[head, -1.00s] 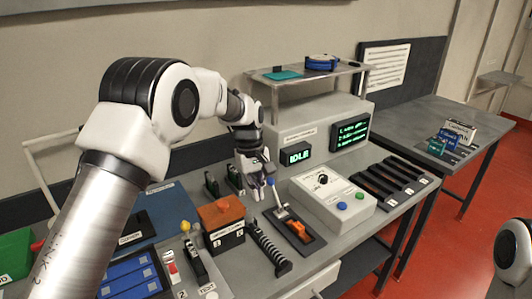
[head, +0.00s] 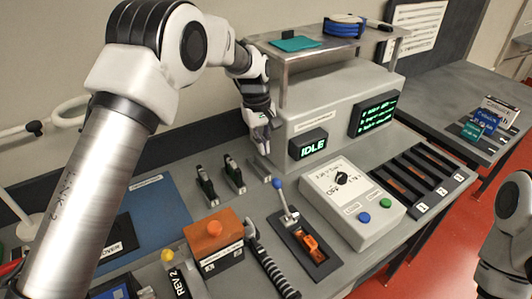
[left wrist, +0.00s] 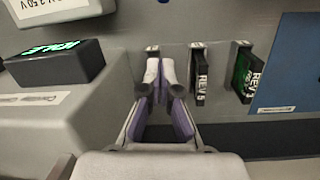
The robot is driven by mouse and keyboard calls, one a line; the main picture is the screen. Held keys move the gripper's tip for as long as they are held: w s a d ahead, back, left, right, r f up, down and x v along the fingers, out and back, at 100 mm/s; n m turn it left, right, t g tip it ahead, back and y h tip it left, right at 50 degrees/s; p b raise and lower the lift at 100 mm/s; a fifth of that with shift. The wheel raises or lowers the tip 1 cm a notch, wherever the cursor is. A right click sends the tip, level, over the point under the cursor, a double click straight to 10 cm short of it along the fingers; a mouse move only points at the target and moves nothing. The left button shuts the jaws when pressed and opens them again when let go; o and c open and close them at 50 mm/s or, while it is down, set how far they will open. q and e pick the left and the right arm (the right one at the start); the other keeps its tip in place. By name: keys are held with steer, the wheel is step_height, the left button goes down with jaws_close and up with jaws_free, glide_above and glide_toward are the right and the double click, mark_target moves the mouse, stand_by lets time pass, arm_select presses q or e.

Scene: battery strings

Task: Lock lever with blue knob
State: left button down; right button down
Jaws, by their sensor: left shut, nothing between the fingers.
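The lever (head: 288,206) with the blue knob (head: 278,184) stands up, tilted slightly left, at the back end of a dark slotted plate (head: 290,234) on the bench. An orange part (head: 311,244) lies in the slot. My left gripper (head: 264,149) is shut and empty, behind the knob and apart from it, beside the front of the grey console. In the left wrist view the closed fingertips (left wrist: 160,64) are in front of a row of slots. A bit of blue shows at that view's top edge, too cut off to identify. My right gripper is out of view.
The console with the IDLE display (head: 312,147) stands close to the right of my left gripper. Upright dark modules (head: 232,172) stand to its left. A white box (head: 350,198) with a dial and buttons is right of the lever. An orange-topped block (head: 213,234) is left.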

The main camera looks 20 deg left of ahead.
mark_target(283, 200)
arm_select(q)
steer(key=s+d+f+p, duration=0.3)
steer(key=f+p, duration=0.1)
steer(key=f, duration=0.2)
steer(key=shift+d+f, duration=0.2)
steer(key=shift+d, duration=0.05)
steer(key=shift+a, duration=0.1)
